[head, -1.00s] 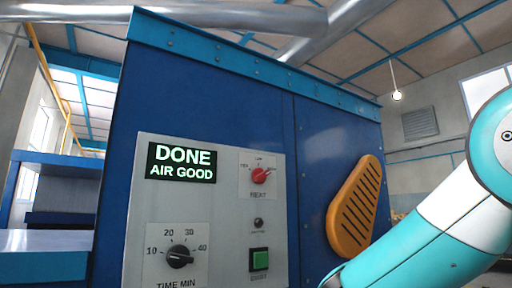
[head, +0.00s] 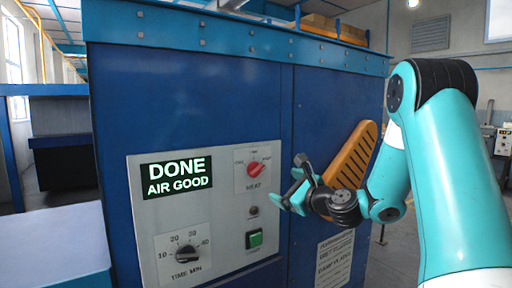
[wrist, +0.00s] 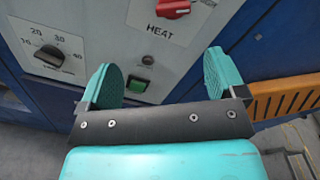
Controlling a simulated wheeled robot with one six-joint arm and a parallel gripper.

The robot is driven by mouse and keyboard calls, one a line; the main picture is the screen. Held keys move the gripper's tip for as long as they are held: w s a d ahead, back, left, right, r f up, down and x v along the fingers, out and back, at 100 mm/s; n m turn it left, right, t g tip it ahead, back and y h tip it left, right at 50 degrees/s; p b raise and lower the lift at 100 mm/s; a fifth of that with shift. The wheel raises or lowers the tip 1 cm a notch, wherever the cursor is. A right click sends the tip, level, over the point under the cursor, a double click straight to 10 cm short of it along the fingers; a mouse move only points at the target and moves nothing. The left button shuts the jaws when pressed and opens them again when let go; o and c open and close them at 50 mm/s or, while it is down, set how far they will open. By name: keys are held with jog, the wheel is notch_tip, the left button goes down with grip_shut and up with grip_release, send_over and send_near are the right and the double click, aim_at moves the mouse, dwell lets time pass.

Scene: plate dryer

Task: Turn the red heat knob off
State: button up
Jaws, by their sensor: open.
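The red heat knob (head: 256,170) is on the grey control panel (head: 219,239), above the word HEAT. Its grip is tilted, with one end toward the upper right label. It also shows at the top edge of the wrist view (wrist: 173,8). My gripper (head: 288,194) is open and empty, to the right of and a little lower than the knob, apart from it. In the wrist view my gripper's teal fingers (wrist: 162,74) are spread, with the knob beyond and above them.
A black time knob (head: 187,254) sits lower left on the panel. A green button (head: 254,240) is below the heat knob, with a small dark indicator (head: 253,211) between. The display (head: 177,175) reads DONE, AIR GOOD. An orange slotted guard (head: 352,155) sticks out behind my gripper.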

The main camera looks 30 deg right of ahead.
aim_at(259, 170)
jog(key=shift+m+h, duration=0.3)
jog(key=shift+m, duration=0.2)
jog(key=w+p, duration=0.3)
jog(key=w, duration=0.2)
jog(key=w+p, duration=0.3)
jog(key=w, duration=0.3)
jog(key=w+r+p, duration=0.1)
jog(key=w+p, duration=0.2)
jog(key=w, duration=0.2)
jog(key=shift+w+d, duration=0.2)
jog(key=shift+d, duration=0.15)
jog(key=shift+w+f, duration=0.1)
jog(key=shift+w, duration=0.35)
jog(key=c, duration=0.9)
